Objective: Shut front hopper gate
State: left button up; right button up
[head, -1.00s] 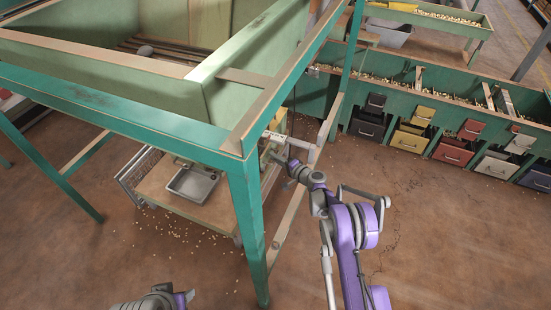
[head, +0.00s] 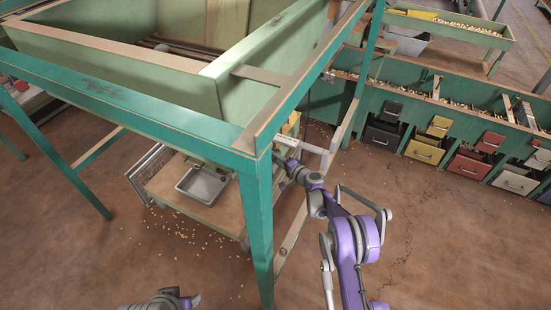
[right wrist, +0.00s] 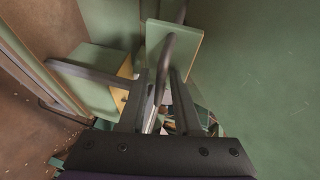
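The front hopper (head: 190,80) is a large pale green bin on a teal frame (head: 258,215), at left in the head view. My right arm reaches under the frame's right side, and its gripper (head: 285,155) is partly hidden there. In the right wrist view the two dark fingers of my right gripper (right wrist: 162,95) stand apart. A grey rod-like handle (right wrist: 168,55) runs between them, in front of a pale green plate (right wrist: 185,45). The gate opening is hidden, so I cannot tell how far it is open. My left gripper (head: 165,300) is partly cut off at the bottom edge.
A cart (head: 220,218) with a metal tray (head: 202,184) stands under the hopper. Nuts lie scattered on the floor. A row of teal bins (head: 460,115) with coloured drawers stands at right. A wooden brace (head: 292,235) is close to my right arm. The floor at right is clear.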

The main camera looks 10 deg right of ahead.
jog(key=shift+r, duration=0.1)
jog(key=p+v, duration=0.1)
jog(key=v, duration=0.9)
jog(key=shift+s+d, duration=0.2)
jog(key=shift+s, duration=0.15)
jog(key=shift+r, duration=0.1)
